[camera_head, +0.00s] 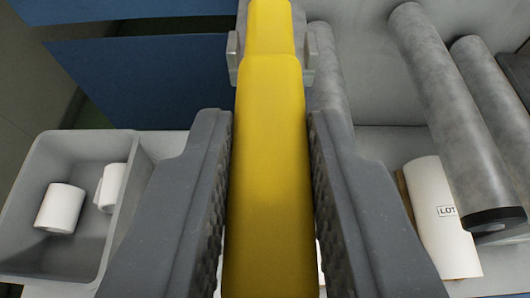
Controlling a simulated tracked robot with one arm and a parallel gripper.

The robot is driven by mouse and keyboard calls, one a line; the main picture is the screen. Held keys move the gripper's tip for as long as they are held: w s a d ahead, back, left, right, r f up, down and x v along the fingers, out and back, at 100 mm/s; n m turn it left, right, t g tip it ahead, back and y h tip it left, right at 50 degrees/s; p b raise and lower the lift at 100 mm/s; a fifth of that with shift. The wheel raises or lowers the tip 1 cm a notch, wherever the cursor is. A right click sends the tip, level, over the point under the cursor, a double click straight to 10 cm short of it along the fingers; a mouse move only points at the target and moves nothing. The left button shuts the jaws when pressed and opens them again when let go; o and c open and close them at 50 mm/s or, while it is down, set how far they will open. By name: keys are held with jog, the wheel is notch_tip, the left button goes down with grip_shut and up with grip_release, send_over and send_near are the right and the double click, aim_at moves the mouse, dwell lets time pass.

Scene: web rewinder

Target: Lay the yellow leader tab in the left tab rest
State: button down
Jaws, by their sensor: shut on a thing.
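The yellow leader tab (268,190) is a long smooth strip running up the middle of the head view. My gripper (271,125) is shut on it, one dark ridged finger on each side. Beyond the fingertips the tab shows a step or bend, and a narrower yellow part continues to the top edge. A grey bracket with small upright lugs (307,60) stands on both sides of the tab there. It may be a tab rest; I cannot tell whether the tab touches it. The tab's near end runs out of the bottom of the picture.
A grey bin (45,165) at left holds white cores (60,207). Grey rollers (445,100) stand at right, above a white roll labelled LOT (440,225). Another grey roller (330,75) lies just right of the bracket. Blue panels (140,82) are at upper left.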

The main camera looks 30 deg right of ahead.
jog(key=shift+f, duration=0.15)
jog(key=c, duration=1.2)
grip_release()
jog(key=shift+o, duration=0.2)
jog(key=b+v, duration=0.3)
jog(key=v, duration=1.1)
jog(key=s+a+r+n+t+y+b, duration=0.1)
jog(key=a+r, duration=0.3)
jog(key=a, duration=0.6)
jog(key=s+a+r+n+t+y+b, duration=0.1)
jog(key=a+r+n+y+b, duration=0.1)
jog(key=a, duration=0.9)
jog(key=s+a+r+n+t+y+b, duration=0.1)
jog(key=a+r+n+t+y, duration=0.1)
jog(key=a, duration=0.9)
notch_tip(320, 180, up, 4)
jog(key=shift+s+f+n+y+b, duration=0.25)
jog(key=shift+n+y, duration=0.45)
jog(key=shift+y, duration=0.4)
